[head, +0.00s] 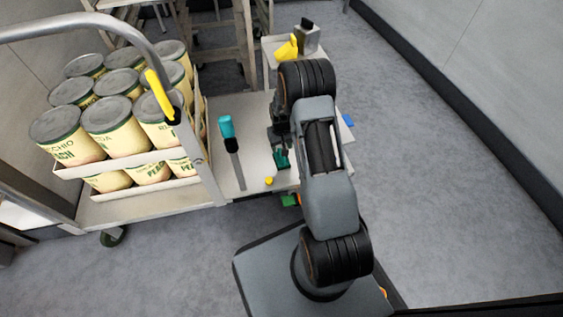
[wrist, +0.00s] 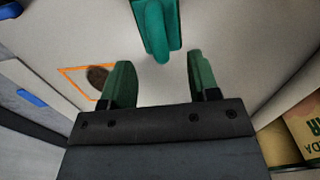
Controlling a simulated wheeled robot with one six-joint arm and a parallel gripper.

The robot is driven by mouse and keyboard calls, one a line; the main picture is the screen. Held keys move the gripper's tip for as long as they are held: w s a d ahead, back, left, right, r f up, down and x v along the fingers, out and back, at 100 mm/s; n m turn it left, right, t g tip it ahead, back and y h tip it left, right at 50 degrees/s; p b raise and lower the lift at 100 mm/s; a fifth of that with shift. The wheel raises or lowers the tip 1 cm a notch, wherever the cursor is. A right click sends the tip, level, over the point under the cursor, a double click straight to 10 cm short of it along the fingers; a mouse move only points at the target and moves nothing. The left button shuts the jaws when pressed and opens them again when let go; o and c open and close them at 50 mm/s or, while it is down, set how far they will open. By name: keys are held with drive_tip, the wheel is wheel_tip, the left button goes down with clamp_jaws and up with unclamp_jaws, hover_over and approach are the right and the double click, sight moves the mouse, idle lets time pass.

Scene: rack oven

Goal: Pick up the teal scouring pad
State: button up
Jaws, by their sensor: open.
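The teal scouring pad (wrist: 157,28) shows at the top centre of the wrist view, cut off by the frame's top edge. It lies beyond my fingertips, in line with the gap between them. My gripper (wrist: 161,80) is open, with its two dark green fingers apart and nothing between them. In the head view my gripper (head: 280,138) is over the pale bench, partly hidden by my arm. A dark teal patch (head: 282,160) just in front of it seems to be the pad; I cannot tell whether they touch.
A teal-handled tool (head: 226,126) lies left on the bench (head: 255,150). A small yellow piece (head: 269,181) sits near the front edge. A trolley (head: 215,187) with several peach cans (head: 110,119) stands at left. A yellow item (head: 287,48) is at the back. Floor at right is clear.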

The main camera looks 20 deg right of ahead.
sight(282, 162)
drive_tip(key=shift+d+f+b, duration=0.1)
drive_tip(key=shift+f+b, duration=1.85)
drive_tip(key=shift+f, duration=1.6)
drive_tip(key=shift+r, duration=0.1)
clamp_jaws()
